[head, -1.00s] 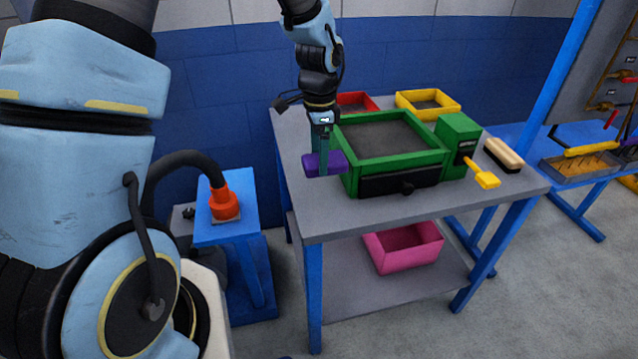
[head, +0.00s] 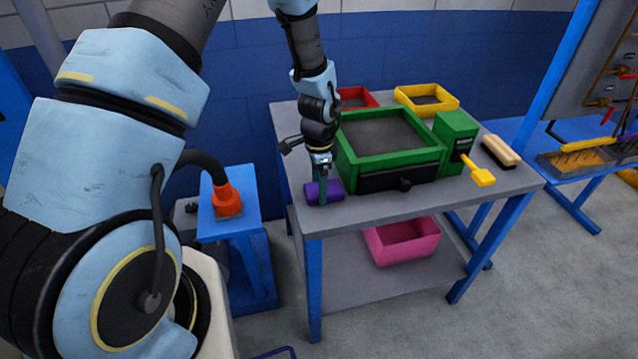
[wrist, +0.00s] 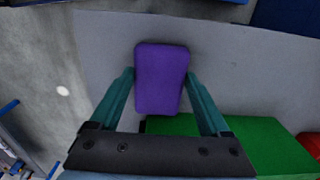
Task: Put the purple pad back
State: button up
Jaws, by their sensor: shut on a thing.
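The purple pad (head: 333,189) is at the left front part of the grey table, left of the green box. My gripper (head: 322,192) is shut on it, pointing down, with the pad at the fingertips. In the wrist view the pad (wrist: 161,80) lies between the two teal fingers, one on each side, over the grey tabletop. It is low, at or near the table; I cannot tell whether it touches. Its underside is hidden.
The green box (head: 390,145) with a dark drawer stands just right of the pad. A pink bin (head: 402,243) sits on the lower shelf.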

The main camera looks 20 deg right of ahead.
jog(key=o, duration=1)
jog(key=shift+r, duration=0.15)
notch_tip(320, 180, up, 12)
jog(key=b, duration=0.3)
jog(key=shift+b, duration=0.3)
jog(key=s+a+r+n, duration=0.1)
jog(key=a+r+n, duration=0.1)
jog(key=a+n, duration=0.4)
jog(key=s+a+r+n+t, duration=0.1)
jog(key=a+n, duration=0.5)
jog(key=a, duration=0.7)
jog(key=s+a+r+n, duration=0.2)
jog(key=a+n, duration=0.4)
jog(key=a, duration=0.4)
jog(key=shift+s+r+t, duration=0.1)
jog(key=shift+r+t, duration=0.2)
jog(key=shift+r, duration=0.1)
